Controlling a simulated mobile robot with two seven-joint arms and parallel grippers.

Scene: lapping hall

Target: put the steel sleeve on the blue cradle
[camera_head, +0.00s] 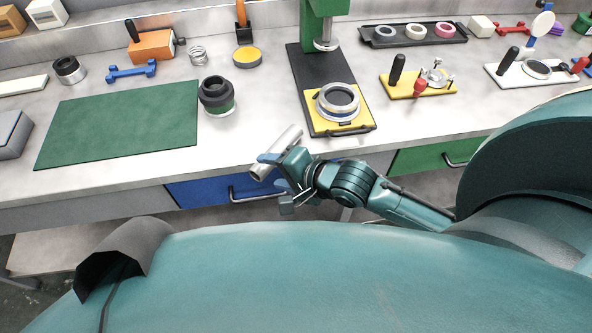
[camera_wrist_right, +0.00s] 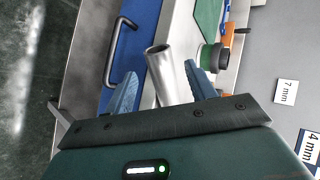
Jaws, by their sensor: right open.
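The steel sleeve (camera_head: 286,144) is a plain silver tube at the bench's front edge, above the blue drawer front. In the right wrist view the sleeve (camera_wrist_right: 165,72) lies between the two blue fingers, with a gap visible on its left side. My right gripper (camera_head: 274,178) is open around the sleeve; what supports the sleeve is not clear. The blue cradle (camera_head: 132,71) is a small blue piece with raised ends at the back left of the bench, behind the green mat, and looks empty. My left gripper is not in view.
A green mat (camera_head: 120,122) lies bare on the left. A black ring-shaped part with a green base (camera_head: 217,95) stands right of it. A green press with a black base (camera_head: 311,97) and yellow plate stands mid-bench. A yellow fixture (camera_head: 418,86) is further right. A similar red cradle (camera_head: 513,28) lies at back right.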

